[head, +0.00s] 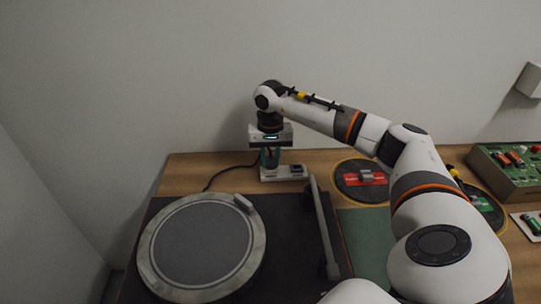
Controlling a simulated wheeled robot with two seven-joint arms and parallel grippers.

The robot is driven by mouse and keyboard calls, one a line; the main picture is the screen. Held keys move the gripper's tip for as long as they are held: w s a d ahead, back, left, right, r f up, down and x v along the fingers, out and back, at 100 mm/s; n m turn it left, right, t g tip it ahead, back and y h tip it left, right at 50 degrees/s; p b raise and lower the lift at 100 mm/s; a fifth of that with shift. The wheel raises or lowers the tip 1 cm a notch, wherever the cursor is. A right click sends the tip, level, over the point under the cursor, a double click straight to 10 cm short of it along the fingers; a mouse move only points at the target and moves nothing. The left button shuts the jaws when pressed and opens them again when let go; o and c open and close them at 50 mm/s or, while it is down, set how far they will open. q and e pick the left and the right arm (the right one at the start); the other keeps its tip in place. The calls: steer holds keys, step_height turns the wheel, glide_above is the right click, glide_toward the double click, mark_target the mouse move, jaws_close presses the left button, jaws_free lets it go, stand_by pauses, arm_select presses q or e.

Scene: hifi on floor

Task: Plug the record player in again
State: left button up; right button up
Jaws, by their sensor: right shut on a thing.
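The record player (135,285) stands on the wooden surface, with a round platter (200,245) and a tonearm (323,228) at its right. A black cable (222,172) runs from behind it up to my right gripper (270,160). That gripper points down over the left part of a white power strip (283,178) behind the record player. It is shut on the cable's plug, which the fingers mostly hide. I cannot tell whether the plug touches or sits in the strip. A dark item (297,169) sits on the strip's right end. My left gripper is out of view.
A dark round mat (348,192) with a red label lies right of the strip; another disc (487,212) is partly behind my right arm. A green circuit board in a wooden box (505,165) stands far right. The wall (170,80) is close behind.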

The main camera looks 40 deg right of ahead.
stand_by(0.3)
steer(key=o, duration=1)
step_height(320, 180, up, 17)
steer(key=p, duration=0.5)
steer(key=shift+f, duration=0.1)
stand_by(0.5)
